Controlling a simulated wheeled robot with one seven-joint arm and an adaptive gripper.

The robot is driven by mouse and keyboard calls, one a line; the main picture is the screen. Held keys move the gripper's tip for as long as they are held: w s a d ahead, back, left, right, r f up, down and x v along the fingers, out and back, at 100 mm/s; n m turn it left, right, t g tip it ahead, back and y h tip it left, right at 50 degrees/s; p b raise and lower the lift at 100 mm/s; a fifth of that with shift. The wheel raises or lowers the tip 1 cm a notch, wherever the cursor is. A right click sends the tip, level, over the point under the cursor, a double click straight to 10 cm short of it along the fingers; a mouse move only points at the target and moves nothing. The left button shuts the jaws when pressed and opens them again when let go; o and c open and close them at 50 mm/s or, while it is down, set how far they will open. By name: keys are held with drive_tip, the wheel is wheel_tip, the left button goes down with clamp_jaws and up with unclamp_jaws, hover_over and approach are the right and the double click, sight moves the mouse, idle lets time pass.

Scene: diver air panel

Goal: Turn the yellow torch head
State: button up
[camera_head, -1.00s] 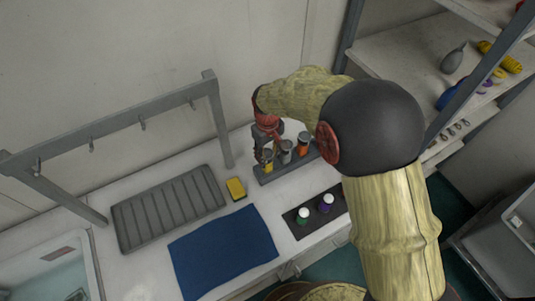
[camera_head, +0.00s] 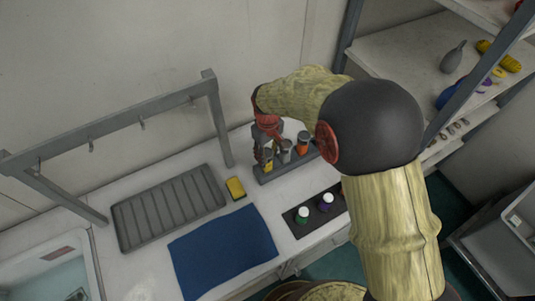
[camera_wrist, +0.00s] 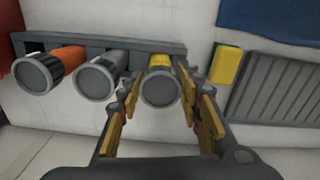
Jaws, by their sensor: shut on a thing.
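The yellow torch (camera_wrist: 159,62) stands in a grey rack (camera_wrist: 135,45) with its round grey head (camera_wrist: 160,88) facing the wrist camera. In the wrist view my gripper (camera_wrist: 160,94) has its two yellow-padded fingers on either side of that head, closed on it. In the head view the yellow torch (camera_head: 268,165) is at the left end of the rack, partly hidden by my gripper (camera_head: 267,150). A grey torch (camera_wrist: 100,76) and an orange torch (camera_wrist: 42,70) stand beside it in the same rack.
A yellow sponge (camera_head: 236,188), a ribbed grey tray (camera_head: 168,207) and a blue cloth (camera_head: 222,250) lie to the left and front. A dark mat (camera_head: 317,222) holds two small bottles. A grey hook rail (camera_head: 120,118) stands behind the tray. Shelves are at the right.

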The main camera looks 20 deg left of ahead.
idle(0.4)
drive_tip(key=o, duration=1.2)
drive_tip(key=shift+c, duration=0.2)
